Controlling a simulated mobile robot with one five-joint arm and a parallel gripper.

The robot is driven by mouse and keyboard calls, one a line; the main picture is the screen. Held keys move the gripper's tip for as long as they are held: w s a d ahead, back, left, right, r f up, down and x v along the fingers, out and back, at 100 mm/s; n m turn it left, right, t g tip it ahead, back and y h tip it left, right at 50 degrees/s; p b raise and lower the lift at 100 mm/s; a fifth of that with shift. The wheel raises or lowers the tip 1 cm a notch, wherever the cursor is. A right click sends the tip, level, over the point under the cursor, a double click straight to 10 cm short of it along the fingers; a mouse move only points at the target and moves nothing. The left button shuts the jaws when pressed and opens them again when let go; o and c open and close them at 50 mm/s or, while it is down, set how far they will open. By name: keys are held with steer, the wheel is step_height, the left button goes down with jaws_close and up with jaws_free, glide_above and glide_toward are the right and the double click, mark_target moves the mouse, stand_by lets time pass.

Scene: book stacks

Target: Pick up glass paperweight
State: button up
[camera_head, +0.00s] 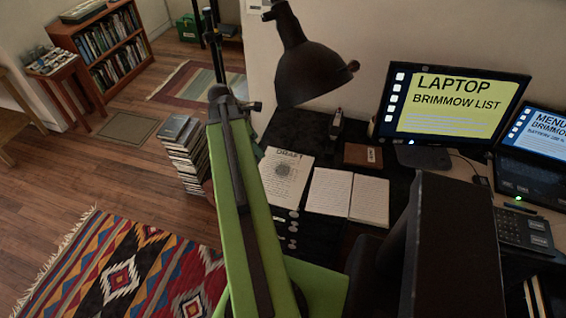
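A small round greyish spot, possibly the glass paperweight (282,169), shows on a printed sheet marked DRAFT (279,187) at the left end of the dark desk. It is too small to be sure that it is glass. My green arm rises from the bottom centre to the upper left, passing just left of the sheet. I cannot make out my gripper's fingers in this view. Nothing is seen touching the round thing.
A black desk lamp (312,72) hangs above the desk. An open notebook (348,195) lies right of the sheet, with a brown block (363,155) behind. A monitor (450,105) and black chair back (455,250) stand right. A book stack (186,152) stands left on the floor.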

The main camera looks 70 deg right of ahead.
steer(key=s+d, duration=0.1)
steer(key=s, duration=0.1)
steer(key=b, duration=1.1)
glide_toward(281, 165)
steer(key=x, duration=0.5)
steer(key=shift+w+a+f, duration=0.1)
steer(key=shift+w+f, duration=0.1)
steer(key=shift+w, duration=0.1)
steer(key=shift+s+f+b, duration=0.15)
steer(key=shift+f+b, duration=0.1)
steer(key=shift+b, duration=0.1)
steer(key=shift+r, duration=0.1)
steer(key=b+x, duration=0.4)
steer(key=x, duration=0.1)
steer(key=shift+s+b, duration=0.25)
steer(key=shift+b, duration=0.05)
jaws_close()
